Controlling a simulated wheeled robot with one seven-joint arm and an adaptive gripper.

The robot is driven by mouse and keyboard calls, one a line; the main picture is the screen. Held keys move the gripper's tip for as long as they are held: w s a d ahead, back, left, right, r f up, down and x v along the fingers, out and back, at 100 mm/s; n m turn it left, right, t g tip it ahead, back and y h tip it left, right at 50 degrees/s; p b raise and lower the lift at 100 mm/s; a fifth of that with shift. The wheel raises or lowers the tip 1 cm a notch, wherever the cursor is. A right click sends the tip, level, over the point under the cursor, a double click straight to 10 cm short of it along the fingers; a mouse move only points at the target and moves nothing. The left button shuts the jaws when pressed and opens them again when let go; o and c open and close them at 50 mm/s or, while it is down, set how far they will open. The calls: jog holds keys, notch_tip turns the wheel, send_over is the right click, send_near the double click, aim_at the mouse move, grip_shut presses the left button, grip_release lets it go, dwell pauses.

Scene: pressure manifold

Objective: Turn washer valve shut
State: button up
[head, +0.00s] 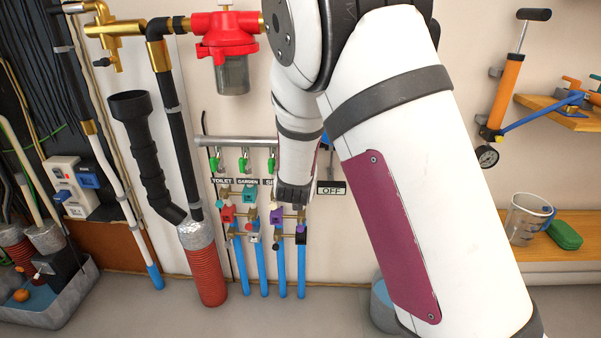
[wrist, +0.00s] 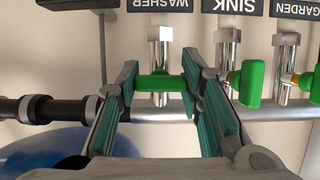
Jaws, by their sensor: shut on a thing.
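The washer valve's green handle (wrist: 160,82) lies crosswise to its chrome pipe under the upside-down WASHER label (wrist: 160,5) in the wrist view. My gripper (wrist: 160,74) has one finger on each side of the handle and is shut on its two ends. In the head view my arm hides the washer valve and my fingers.
The SINK valve's green handle (wrist: 250,83) stands close to my right finger in the wrist view. The GARDEN handle (wrist: 315,84) is at the right edge. The head view shows the toilet valve (head: 217,163) and blue pipes (head: 262,265) below.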

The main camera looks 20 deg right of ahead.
dwell(0.4)
jog(key=o, duration=1.2)
jog(key=v, duration=1.2)
jog(key=shift+r, duration=0.1)
